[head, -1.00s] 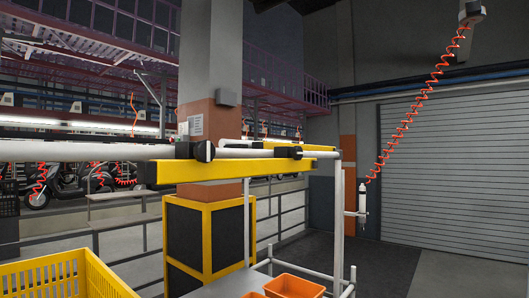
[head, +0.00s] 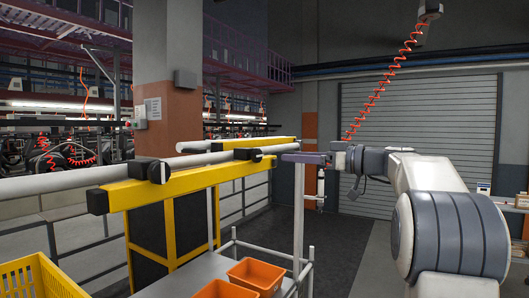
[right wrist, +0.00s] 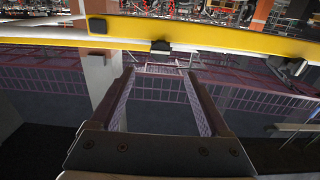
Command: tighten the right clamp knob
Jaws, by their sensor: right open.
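The left clamp knob (head: 158,172) is a larger black one nearer me. My right gripper (head: 284,157) reaches in from the right, level with the right knob and a short gap from it. In the right wrist view, which looks upside down, the open fingers (right wrist: 158,72) are empty, and a black knob (right wrist: 160,46) lies just beyond and between their tips, against the yellow beam. My left gripper is out of view.
A yellow crate (head: 42,270) is at the lower left. Orange bins (head: 257,273) sit on a grey cart (head: 180,282) below the beam. A grey upright post (head: 299,215) stands below my right gripper. A coiled red hose (head: 380,85) hangs behind.

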